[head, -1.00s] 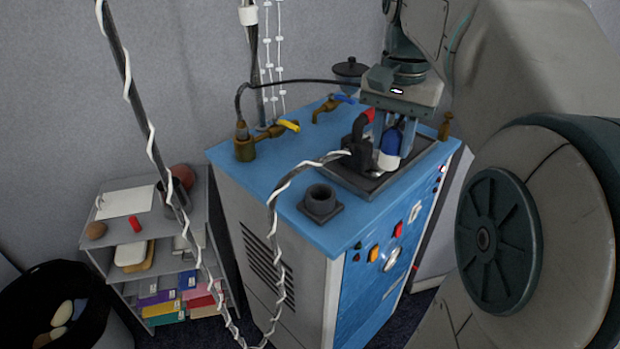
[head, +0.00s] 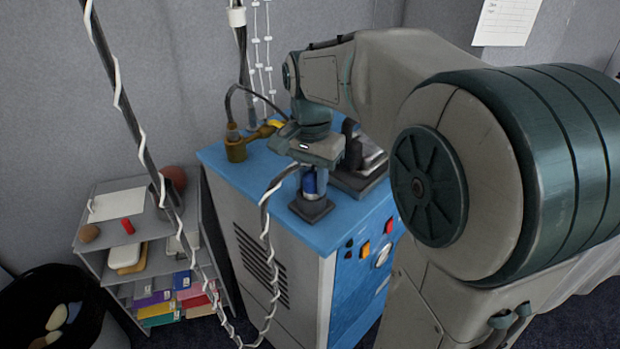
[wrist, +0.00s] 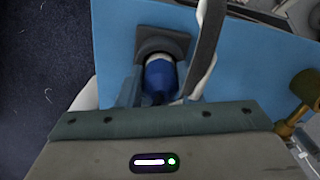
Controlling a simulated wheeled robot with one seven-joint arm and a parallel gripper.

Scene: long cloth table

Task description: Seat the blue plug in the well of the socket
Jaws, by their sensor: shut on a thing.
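The blue plug (head: 309,183) is upright between the fingers of my gripper (head: 314,187), which is shut on it. In the wrist view the plug (wrist: 159,82) shows its blue body and a pale band towards its far end. The dark grey socket (head: 313,212) sits on the blue cabinet top near its front left corner, directly below the plug. It also shows in the wrist view (wrist: 171,44), just beyond the plug's end. The well is hidden by the plug and fingers, so I cannot tell whether the tip is inside.
The blue cabinet top (head: 345,212) has brass valves (head: 236,148) at the back left and a dark tray (head: 362,182) to the right. A white-wrapped cable (head: 266,205) hangs over the left edge, close beside my gripper. A shelf unit (head: 115,257) stands to the left.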

